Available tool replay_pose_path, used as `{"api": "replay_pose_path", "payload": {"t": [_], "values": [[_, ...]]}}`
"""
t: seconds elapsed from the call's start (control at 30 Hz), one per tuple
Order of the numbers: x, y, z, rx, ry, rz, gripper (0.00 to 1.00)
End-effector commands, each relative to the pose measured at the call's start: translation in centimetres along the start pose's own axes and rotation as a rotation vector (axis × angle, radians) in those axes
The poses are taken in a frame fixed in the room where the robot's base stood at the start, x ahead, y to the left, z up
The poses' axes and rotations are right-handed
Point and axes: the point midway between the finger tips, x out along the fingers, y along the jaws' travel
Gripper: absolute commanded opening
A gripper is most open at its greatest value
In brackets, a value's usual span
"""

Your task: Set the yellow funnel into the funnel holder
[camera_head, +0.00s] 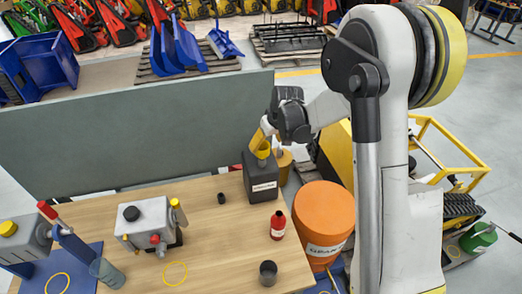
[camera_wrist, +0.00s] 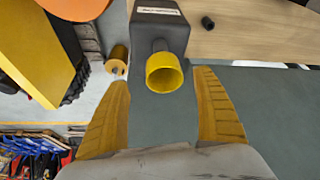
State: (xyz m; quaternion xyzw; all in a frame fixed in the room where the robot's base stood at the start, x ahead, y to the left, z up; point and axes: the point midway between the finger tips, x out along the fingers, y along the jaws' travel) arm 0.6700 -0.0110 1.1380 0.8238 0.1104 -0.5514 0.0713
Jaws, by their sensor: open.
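The yellow funnel (camera_head: 263,151) sits at the top of a dark canister (camera_head: 262,178) at the back right of the table. In the wrist view, the funnel (camera_wrist: 165,73) shows its round open mouth beside the canister's body (camera_wrist: 160,28). My gripper (camera_head: 268,143) is above the canister, its yellow fingers open. In the wrist view, the fingers of my gripper (camera_wrist: 162,84) stand wide apart on either side of the funnel, with clear gaps and no contact visible. I cannot tell which thing is the funnel holder.
On the wooden table (camera_head: 218,238) are a grey machine (camera_head: 150,220), a red bottle (camera_head: 278,224), a dark cup (camera_head: 268,273) and a small black cap (camera_head: 221,198). An orange drum (camera_head: 323,215) stands right of the table. A grey-green panel (camera_head: 130,140) rises behind it.

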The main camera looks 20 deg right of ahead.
Motion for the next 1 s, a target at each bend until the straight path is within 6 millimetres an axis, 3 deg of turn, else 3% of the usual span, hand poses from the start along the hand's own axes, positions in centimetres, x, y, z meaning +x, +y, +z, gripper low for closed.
{"api": "replay_pose_path", "payload": {"t": [0.3,0.6,0.8,0.93,1.0], "values": [[4.4,-0.6,0.1,0.0,0.0,0.0,0.78],[4.9,-0.5,0.1,0.0,0.0,0.0,0.78],[4.9,-0.5,0.1,0.0,0.0,0.0,0.21],[4.9,-0.5,0.1,0.0,0.0,0.0,0.21],[4.9,-0.5,0.1,0.0,0.0,0.0,0.16]]}}
